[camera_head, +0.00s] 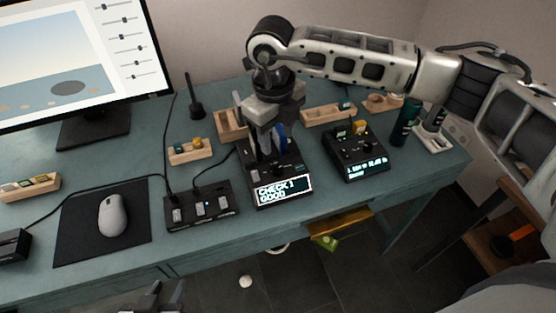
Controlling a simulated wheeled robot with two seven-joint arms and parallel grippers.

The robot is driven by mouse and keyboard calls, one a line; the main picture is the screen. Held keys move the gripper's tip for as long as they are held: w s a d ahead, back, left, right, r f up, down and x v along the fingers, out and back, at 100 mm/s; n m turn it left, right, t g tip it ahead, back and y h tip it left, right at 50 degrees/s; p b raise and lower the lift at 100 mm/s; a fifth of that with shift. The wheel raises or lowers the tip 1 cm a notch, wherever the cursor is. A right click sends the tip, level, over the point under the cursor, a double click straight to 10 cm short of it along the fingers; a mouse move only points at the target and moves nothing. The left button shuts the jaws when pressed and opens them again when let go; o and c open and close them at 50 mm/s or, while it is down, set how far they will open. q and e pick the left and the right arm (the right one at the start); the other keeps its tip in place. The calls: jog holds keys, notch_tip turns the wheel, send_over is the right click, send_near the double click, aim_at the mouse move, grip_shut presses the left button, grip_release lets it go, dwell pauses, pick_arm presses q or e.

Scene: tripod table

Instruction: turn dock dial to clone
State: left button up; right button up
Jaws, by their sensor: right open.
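The dock (283,188) is a dark box on the blue-green desk, with a lit front screen that reads roughly "CHECK: GOOD". My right gripper (268,150) points down over the dock's top from above and behind. Its jaws are open, with the fingers close to the dock's upper face. A blue piece (282,137) stands up at the dock beside the fingers. The dial is mostly hidden by the fingers, so I cannot tell its setting or whether they touch it. My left gripper (160,297) shows only partly at the bottom edge, low in front of the desk.
A second dark device (357,155) with a lit screen stands right of the dock. A switch box (201,209) with cables is to the left. A mouse (112,215) lies on a black mat (75,236). Wooden trays (328,115) and a dark green cylinder (405,122) stand behind.

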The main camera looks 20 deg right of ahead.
aim_at(278, 169)
notch_tip(278, 169, down, 10)
jog(key=shift+w+d+r+p, duration=0.1)
jog(key=shift+p, duration=0.4)
jog(key=shift+c, duration=0.4)
jog(key=c, duration=0.9)
